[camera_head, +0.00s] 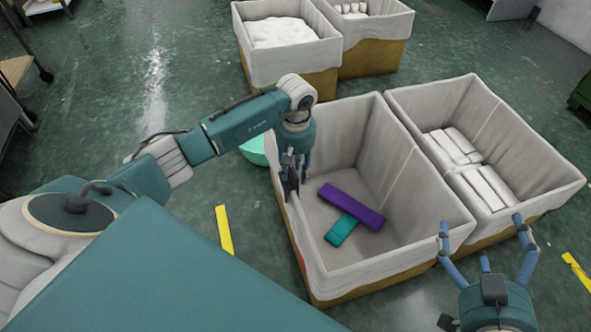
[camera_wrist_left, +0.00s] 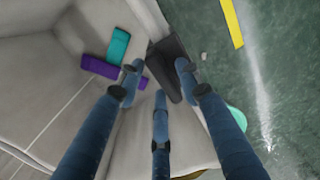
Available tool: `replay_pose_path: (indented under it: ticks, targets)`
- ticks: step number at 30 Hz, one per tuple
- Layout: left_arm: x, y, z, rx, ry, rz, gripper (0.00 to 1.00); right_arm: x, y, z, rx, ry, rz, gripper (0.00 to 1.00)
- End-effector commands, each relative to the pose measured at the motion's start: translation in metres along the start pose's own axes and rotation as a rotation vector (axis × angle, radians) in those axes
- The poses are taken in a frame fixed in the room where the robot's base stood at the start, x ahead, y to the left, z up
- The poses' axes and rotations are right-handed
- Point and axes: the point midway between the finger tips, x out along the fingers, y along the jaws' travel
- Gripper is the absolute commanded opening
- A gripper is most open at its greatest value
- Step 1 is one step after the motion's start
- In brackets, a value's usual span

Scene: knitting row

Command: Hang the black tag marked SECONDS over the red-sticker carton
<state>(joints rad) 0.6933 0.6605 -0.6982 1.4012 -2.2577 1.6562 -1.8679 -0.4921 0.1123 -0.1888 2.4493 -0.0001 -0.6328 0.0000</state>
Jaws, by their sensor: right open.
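The black tag (camera_head: 291,182) is at the left wall of the near open carton (camera_head: 345,278). In the left wrist view the tag (camera_wrist_left: 172,62) shows dark and narrow across the rim; its lettering is not readable. My left gripper (camera_head: 294,172) points down there, its fingers drawn in around the tag; its fingers also show in the left wrist view (camera_wrist_left: 159,75). Whether the tag rests on the rim I cannot tell. A small red sticker (camera_head: 299,256) shows on this carton's left outer side. My right gripper (camera_head: 483,228) is open and empty in front of the cartons.
The near carton holds a purple block (camera_head: 352,204) and a teal block (camera_head: 341,230). A second carton (camera_head: 545,195) with white bundles adjoins it on the right. Two more cartons (camera_head: 292,75) stand behind. A green round thing (camera_head: 254,150) is on the floor, beside clear floor at left.

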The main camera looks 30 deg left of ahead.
Motion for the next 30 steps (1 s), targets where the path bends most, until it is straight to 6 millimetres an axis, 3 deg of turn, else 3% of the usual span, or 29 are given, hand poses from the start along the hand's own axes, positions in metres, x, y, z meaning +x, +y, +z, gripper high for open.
replay_pose_path:
  ticks: [11,14,24,30]
  targets:
    - [-0.006,0.001,-0.001,0.001,0.001,0.002,0.41,0.000,0.000,0.000,0.000,0.000,0.000,0.97]
    - [-0.018,0.001,-0.001,0.001,0.002,0.002,0.41,0.000,0.000,0.000,0.000,0.000,0.000,0.97]
    - [-0.089,0.001,-0.001,0.000,0.003,0.002,0.41,0.000,0.000,0.000,0.000,0.000,0.000,0.97]
    - [-0.114,0.000,-0.001,0.000,0.002,0.000,0.41,0.000,0.000,0.000,0.000,0.000,0.000,0.97]
